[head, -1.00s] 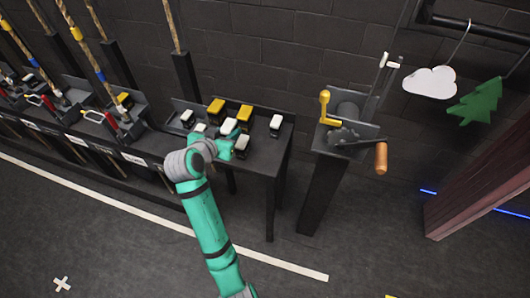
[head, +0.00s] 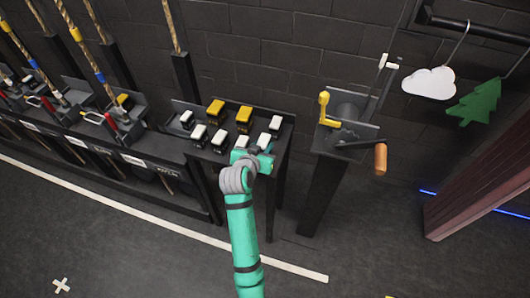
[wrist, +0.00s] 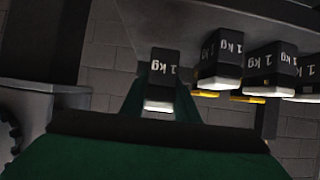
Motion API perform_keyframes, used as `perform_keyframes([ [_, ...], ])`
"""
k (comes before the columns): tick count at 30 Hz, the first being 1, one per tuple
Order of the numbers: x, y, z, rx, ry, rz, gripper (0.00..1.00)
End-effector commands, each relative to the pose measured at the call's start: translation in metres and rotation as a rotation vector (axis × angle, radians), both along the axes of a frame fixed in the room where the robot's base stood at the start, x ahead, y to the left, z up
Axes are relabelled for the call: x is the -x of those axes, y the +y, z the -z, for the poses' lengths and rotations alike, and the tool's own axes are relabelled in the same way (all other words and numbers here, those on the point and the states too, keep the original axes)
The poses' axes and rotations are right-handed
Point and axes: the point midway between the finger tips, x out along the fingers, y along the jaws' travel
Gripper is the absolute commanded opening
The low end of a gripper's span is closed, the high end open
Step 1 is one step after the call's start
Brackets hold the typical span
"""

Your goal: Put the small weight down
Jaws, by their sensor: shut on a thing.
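My gripper (head: 254,154) is at the front right of the black weight stand (head: 262,166). It is shut on a small black weight with a white top (head: 265,141). In the wrist view this weight (wrist: 161,78) shows a "1 kg" label between the green fingers. Whether its base touches the stand I cannot tell. Several like white-topped weights stand near it, one just left of my gripper (head: 241,142) and one behind it to the right (head: 276,124). Two yellow-topped weights (head: 215,107) (head: 243,115) stand at the back.
A crank winch (head: 345,125) with a wooden handle (head: 380,157) stands on a post to the right. A row of levers (head: 125,125) with ropes runs to the left. A white cloud (head: 429,83) and a green tree (head: 474,102) hang at the right. Open floor lies in front.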

Motion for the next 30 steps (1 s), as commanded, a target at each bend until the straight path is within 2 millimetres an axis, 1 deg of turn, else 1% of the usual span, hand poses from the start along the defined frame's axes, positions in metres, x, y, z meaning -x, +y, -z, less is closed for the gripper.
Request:
perform_keyframes([
  [3,-0.001,-0.007,0.009,0.001,-0.003,0.001,0.0],
  [6,0.0,-0.006,0.022,0.001,-0.002,0.0,0.0],
  [9,-0.001,-0.006,0.032,0.001,-0.004,0.0,0.0],
  [22,-0.001,-0.006,0.037,0.001,-0.005,0.0,0.0],
  [23,0.0,-0.006,0.04,0.0,0.001,0.001,0.33],
  [24,0.0,-0.006,0.04,0.0,0.001,0.001,0.42],
  [25,0.0,-0.006,0.04,0.0,0.001,0.001,0.47],
  [30,0.0,-0.006,0.039,0.0,0.001,0.001,0.47],
])
